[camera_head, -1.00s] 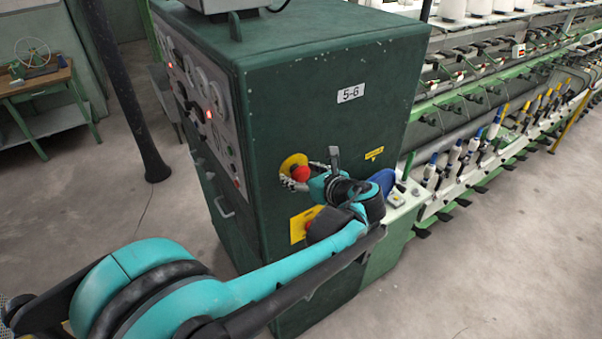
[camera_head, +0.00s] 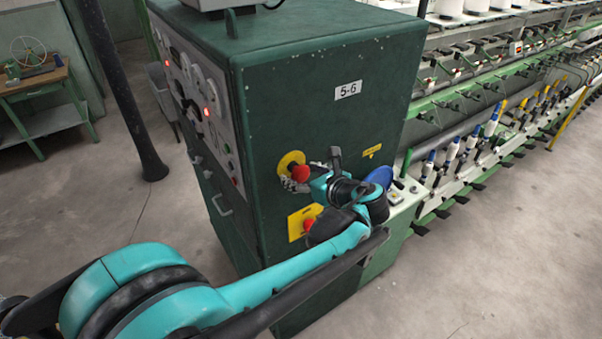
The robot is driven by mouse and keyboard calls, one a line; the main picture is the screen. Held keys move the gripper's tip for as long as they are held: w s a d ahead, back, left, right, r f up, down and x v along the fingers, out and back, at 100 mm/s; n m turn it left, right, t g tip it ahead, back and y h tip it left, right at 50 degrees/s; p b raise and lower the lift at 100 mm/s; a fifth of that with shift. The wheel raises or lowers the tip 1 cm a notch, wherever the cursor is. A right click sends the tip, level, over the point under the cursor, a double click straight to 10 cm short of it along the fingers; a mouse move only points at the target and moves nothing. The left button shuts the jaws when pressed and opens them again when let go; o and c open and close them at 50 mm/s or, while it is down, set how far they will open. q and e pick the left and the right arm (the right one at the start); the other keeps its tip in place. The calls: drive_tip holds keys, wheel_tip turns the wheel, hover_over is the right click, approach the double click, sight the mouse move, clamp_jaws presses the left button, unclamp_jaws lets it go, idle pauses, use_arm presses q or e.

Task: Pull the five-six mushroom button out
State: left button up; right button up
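The green cabinet (camera_head: 330,125) carries a 5-6 label (camera_head: 347,90). Below the label, a red mushroom button (camera_head: 300,173) sits on a round yellow plate (camera_head: 290,160). My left gripper (camera_head: 302,177) is at this button, with grey fingers on its lower left and upper right sides. The hand partly hides the button, and I cannot tell whether the fingers press on it. A second red button (camera_head: 308,225) is on a square yellow plate (camera_head: 296,224) lower down, partly behind my arm. My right gripper is not in view.
A control panel (camera_head: 200,105) with lit red lamps covers the cabinet's left face. A spinning frame with bobbins (camera_head: 452,150) runs off to the right. A dark post (camera_head: 122,90) and a wooden table (camera_head: 38,78) stand at the left. The floor at the right is clear.

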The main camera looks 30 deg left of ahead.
use_arm(q)
drive_tip(key=shift+d, duration=0.15)
drive_tip(key=shift+s+d+r, duration=0.15)
drive_tip(key=shift+d+r, duration=0.05)
drive_tip(key=shift+d, duration=0.1)
drive_tip(key=v, duration=1.1)
drive_tip(key=shift+s, duration=0.15)
drive_tip(key=shift+f, duration=0.1)
drive_tip(key=s+d+f+n+h+b, duration=0.2)
drive_tip(key=f+n+b, duration=0.5)
drive_tip(key=f, duration=0.7)
drive_tip(key=s+d+f+n+t+h+b, duration=0.1)
drive_tip(key=s+f+n+h+b, duration=0.3)
drive_tip(key=f+b, duration=0.8)
drive_tip(key=s+d+f+n+t+h+b, duration=0.1)
drive_tip(key=s+d+f+n+h+b, duration=0.2)
drive_tip(key=f, duration=1.4)
drive_tip(key=n+h+b, duration=0.3)
drive_tip(key=n+b, duration=0.4)
drive_tip(key=n, duration=0.1)
drive_tip(key=shift+s+d+f, duration=0.25)
drive_tip(key=shift+s+f, duration=0.05)
drive_tip(key=shift+s, duration=0.05)
